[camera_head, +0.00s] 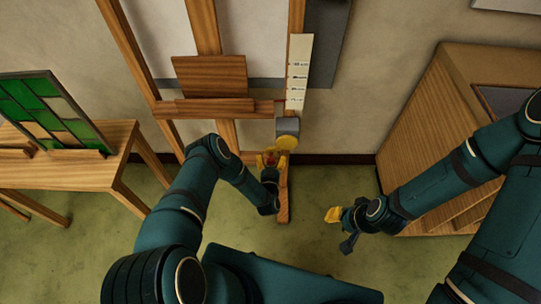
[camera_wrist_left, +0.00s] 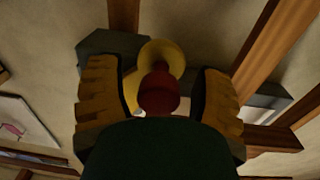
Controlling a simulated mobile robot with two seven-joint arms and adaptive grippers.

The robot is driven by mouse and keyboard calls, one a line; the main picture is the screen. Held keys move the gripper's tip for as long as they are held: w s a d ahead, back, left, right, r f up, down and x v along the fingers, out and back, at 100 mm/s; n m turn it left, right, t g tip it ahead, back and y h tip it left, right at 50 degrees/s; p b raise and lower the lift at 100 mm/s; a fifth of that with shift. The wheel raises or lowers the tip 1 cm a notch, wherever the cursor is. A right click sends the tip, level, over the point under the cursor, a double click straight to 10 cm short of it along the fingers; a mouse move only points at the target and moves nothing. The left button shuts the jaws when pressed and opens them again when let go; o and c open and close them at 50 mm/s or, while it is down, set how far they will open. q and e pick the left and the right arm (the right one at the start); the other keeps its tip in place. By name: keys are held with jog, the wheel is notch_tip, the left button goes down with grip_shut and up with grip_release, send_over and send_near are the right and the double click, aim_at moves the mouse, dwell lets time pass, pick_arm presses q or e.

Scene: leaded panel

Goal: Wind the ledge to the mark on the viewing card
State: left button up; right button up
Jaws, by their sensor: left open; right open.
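The wooden ledge (camera_head: 207,106) crosses the easel, with a wooden board (camera_head: 209,76) above it. The pale viewing card (camera_head: 299,72) stands upright at the ledge's right, with several dark marks. Below the card is a grey housing (camera_head: 288,125) with a yellow crank disc (camera_head: 287,142) and a red knob (camera_head: 270,156). In the left wrist view the red knob (camera_wrist_left: 158,92) sits between the fingers of my open left gripper (camera_wrist_left: 160,76), with gaps visible on both sides. The yellow disc (camera_wrist_left: 160,52) is behind it. My right gripper (camera_head: 335,214) is open and empty, low and right of the easel.
A wooden table (camera_head: 85,170) at the left carries a green and tan leaded panel (camera_head: 45,112). A wooden cabinet (camera_head: 425,130) stands at the right. Green floor (camera_head: 330,180) is clear between easel and cabinet.

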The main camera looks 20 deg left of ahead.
pick_arm(q)
jog(key=shift+o, duration=0.2)
grip_shut()
jog(key=shift+s, duration=0.1)
